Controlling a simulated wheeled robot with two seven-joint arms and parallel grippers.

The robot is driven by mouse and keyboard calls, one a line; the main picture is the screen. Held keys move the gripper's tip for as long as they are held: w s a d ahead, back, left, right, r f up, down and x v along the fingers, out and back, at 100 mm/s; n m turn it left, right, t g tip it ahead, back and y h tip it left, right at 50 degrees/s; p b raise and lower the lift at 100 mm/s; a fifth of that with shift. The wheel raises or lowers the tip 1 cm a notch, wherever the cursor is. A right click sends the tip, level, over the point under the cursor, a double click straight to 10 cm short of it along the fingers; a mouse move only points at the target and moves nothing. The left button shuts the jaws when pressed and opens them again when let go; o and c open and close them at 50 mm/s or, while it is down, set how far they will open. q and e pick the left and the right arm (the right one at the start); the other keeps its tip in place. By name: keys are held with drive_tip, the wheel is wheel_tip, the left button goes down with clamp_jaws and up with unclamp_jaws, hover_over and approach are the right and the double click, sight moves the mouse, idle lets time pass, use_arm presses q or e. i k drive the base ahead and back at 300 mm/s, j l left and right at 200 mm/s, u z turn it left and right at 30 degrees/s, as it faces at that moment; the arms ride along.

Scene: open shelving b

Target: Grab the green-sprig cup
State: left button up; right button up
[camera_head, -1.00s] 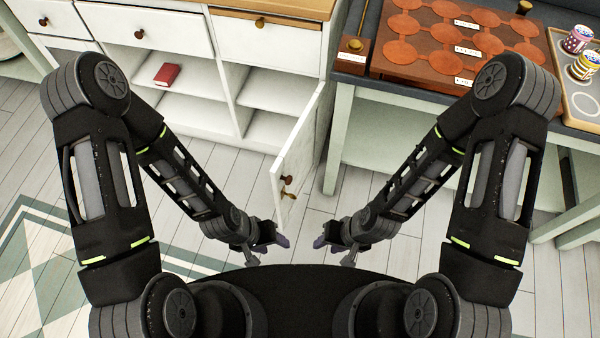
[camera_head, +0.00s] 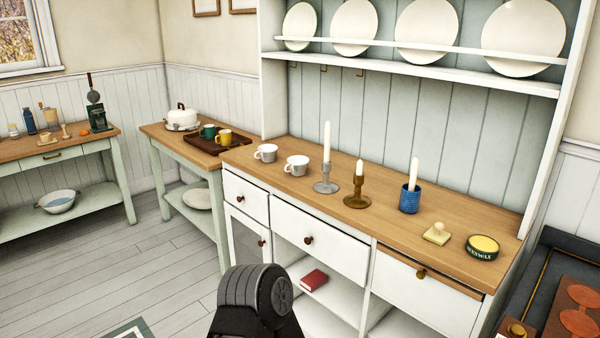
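Two white cups stand upright on the wooden top of the white dresser, at its left end. One cup (camera_head: 265,153) is nearer the left edge, and the other cup (camera_head: 297,166) is just right of it. Both seem to carry faint markings, too small to tell which has a green sprig. A plain green mug (camera_head: 208,131) and a yellow mug (camera_head: 224,137) sit on a brown tray on the side table behind. Neither of my grippers shows; only a dark part of my arm rises at the bottom.
A grey candlestick (camera_head: 326,187), a brass candlestick (camera_head: 357,200) and a blue candle holder (camera_head: 409,199) stand right of the cups. A green tin (camera_head: 482,248) is farther right. White plates line the rack above. Open floor (camera_head: 130,265) lies at left.

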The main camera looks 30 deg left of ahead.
sight(298, 165)
drive_tip(key=i+j+z, duration=0.1)
drive_tip(key=j, duration=0.5)
drive_tip(key=i+j+z, duration=0.1)
drive_tip(key=j, duration=0.5)
drive_tip(key=i+j+z, duration=0.1)
drive_tip(key=i+j, duration=0.15)
drive_tip(key=j, duration=0.35)
drive_tip(key=i+j+z, duration=0.15)
drive_tip(key=j, duration=0.45)
drive_tip(key=j+z, duration=0.1)
drive_tip(key=j, duration=0.5)
